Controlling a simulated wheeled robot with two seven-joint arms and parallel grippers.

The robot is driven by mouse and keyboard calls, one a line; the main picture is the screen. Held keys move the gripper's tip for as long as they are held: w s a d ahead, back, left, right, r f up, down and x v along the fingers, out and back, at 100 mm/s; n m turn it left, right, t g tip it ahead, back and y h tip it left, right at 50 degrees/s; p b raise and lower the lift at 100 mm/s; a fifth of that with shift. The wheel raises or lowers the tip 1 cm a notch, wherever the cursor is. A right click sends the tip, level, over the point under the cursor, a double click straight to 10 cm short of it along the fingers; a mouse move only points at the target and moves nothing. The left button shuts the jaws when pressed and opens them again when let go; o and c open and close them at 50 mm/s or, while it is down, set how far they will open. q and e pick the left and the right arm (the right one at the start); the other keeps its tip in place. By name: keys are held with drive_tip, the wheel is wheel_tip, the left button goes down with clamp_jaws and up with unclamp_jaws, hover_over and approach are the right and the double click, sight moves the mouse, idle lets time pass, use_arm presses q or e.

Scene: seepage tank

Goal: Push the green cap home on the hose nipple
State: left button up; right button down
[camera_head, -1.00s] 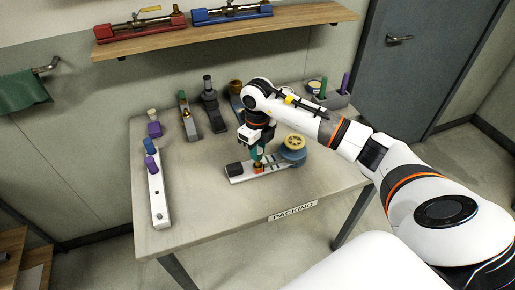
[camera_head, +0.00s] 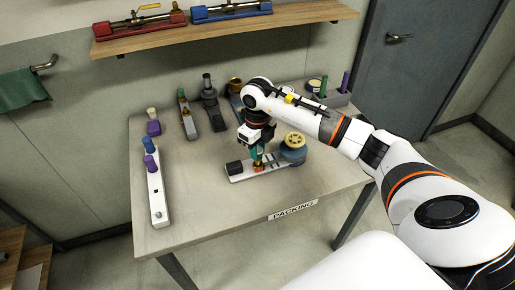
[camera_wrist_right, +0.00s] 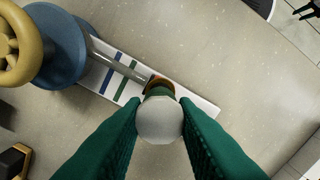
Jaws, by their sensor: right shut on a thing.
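My right gripper (camera_head: 257,161) points down over the white base plate (camera_head: 240,177) on the table. Its green fingers are shut on a pale, round-topped piece with a green edge, which I take as the green cap (camera_wrist_right: 159,121). Right beneath it in the right wrist view is an orange-brown ring (camera_wrist_right: 157,82), probably at the hose nipple; an orange-red part (camera_head: 258,168) shows there in the head view. The fingers and cap hide the joint, so I cannot tell how far on the cap sits. My left gripper is not in view.
A blue round body (camera_head: 293,156) with a yellow handwheel (camera_head: 294,140) stands at the plate's right end, close to the gripper. A black block (camera_head: 234,168) is at its left end. Several fittings stand along the table's back, and a white strip (camera_head: 157,197) lies left. The front table is clear.

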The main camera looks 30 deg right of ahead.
drive_tip(key=shift+f+b, duration=1.15)
drive_tip(key=shift+b, duration=0.15)
idle(1.9)
drive_tip(key=c, duration=1.1)
unclamp_jaws()
wheel_tip(320, 180, up, 12)
drive_tip(key=shift+r+b, duration=0.1)
drive_tip(key=shift+b, duration=0.85)
